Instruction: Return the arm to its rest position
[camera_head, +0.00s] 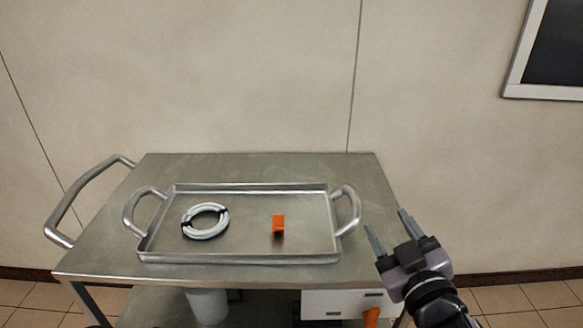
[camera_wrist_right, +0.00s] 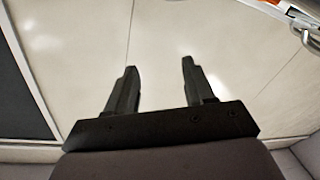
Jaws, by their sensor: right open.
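My right gripper (camera_head: 388,228) is raised at the right front corner of the steel cart, just right of the tray's right handle. Its two fingers are apart with nothing between them. In the right wrist view the same gripper (camera_wrist_right: 158,75) shows open and empty, with pale wall behind the fingers. My left gripper does not show in either view.
A metal tray (camera_head: 240,258) lies on the cart (camera_head: 300,167). It holds a coiled white tube (camera_head: 190,229) and a small orange block (camera_head: 278,223). A white container (camera_head: 207,305) and a white drawer box (camera_head: 335,304) are below. The floor on the right is clear.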

